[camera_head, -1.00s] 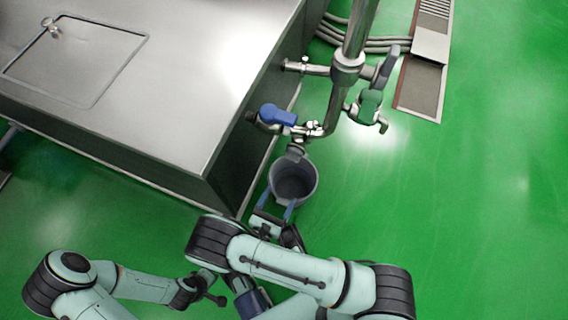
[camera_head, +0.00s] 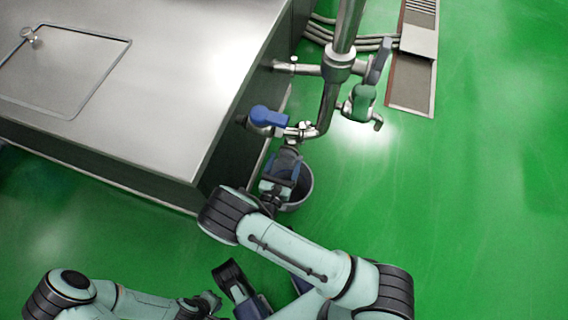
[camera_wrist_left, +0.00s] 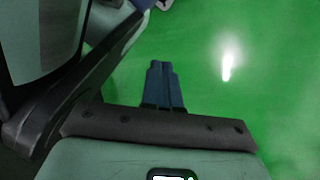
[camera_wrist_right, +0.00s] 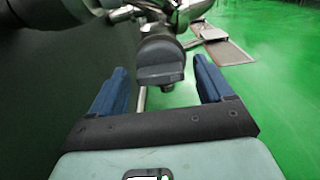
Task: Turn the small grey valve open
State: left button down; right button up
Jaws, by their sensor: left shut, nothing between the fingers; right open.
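The small grey valve (camera_wrist_right: 160,70) shows in the right wrist view as a dark grey knob with a flat grip, below the steel pipework. It also shows in the head view (camera_head: 289,151), small and partly hidden by my gripper. My right gripper (camera_head: 284,168) is open at the valve. In the right wrist view its two blue fingers stand on either side of the knob, with gaps on both sides. I cannot tell how deep the knob lies between them. My left gripper (camera_wrist_left: 164,82) is shut and empty above the green floor.
A grey bucket (camera_head: 304,191) stands beneath the valve, partly hidden by my right gripper. A blue-handled valve (camera_head: 267,116) and a green valve (camera_head: 362,100) sit on the pipework. A steel table (camera_head: 150,110) fills the left. The floor at right is clear.

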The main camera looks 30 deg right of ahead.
jog(key=c, duration=1)
pick_arm(q)
jog(key=w+d+r+t+p, duration=0.1)
jog(key=w+r+t+p, duration=0.2)
jog(key=w+r+p, duration=0.2)
jog(key=shift+w+d+r+m+t, duration=0.2)
jog(key=shift+w+r+m+t, duration=0.15)
jog(key=shift+w+r, duration=1.7)
pick_arm(e)
jog(key=shift+w+n, duration=0.1)
jog(key=shift+n, duration=8.8)
pick_arm(q)
jog(key=shift+w+f, duration=0.5)
jog(key=shift+w, duration=0.05)
pick_arm(e)
jog(key=shift+n, duration=0.3)
